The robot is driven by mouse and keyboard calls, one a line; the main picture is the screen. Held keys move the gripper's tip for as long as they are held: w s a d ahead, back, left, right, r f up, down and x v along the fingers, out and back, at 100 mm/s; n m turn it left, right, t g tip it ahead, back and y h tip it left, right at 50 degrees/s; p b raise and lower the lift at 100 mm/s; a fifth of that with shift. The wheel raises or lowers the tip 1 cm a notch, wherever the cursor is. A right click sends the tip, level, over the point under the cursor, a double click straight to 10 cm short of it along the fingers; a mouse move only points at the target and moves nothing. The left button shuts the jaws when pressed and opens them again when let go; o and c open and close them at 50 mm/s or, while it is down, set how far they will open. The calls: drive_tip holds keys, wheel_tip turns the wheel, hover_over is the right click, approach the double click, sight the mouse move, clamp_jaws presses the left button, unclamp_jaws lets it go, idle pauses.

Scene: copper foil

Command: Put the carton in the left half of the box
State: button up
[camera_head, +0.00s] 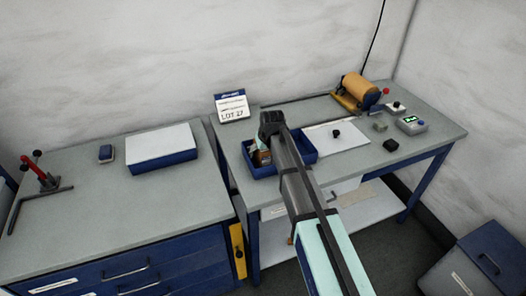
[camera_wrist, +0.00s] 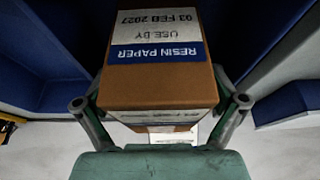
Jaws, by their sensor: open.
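The carton (camera_wrist: 160,85) is brown, with a white and blue label reading "RESIN PAPER" and a use-by date, upside down in the wrist view. In the head view a small brown part of the carton (camera_head: 263,158) shows in the left part of the blue box (camera_head: 262,173). Blue walls of the box (camera_wrist: 288,103) flank it in the wrist view. My gripper (camera_wrist: 160,103) is open, with one finger on each side of the carton; I cannot tell whether they touch it. My arm hides much of the box in the head view.
A white sheet with a black knob (camera_head: 336,133) lies right of the box. A foil roll on a yellow stand (camera_head: 358,92) and small devices are farther right. A sign (camera_head: 231,106) stands behind. A lidded blue case (camera_head: 162,148) lies on the left bench.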

drive_tip(key=b+v, duration=0.2)
drive_tip(key=v, duration=1)
drive_tip(key=shift+b, duration=0.35)
idle(1.2)
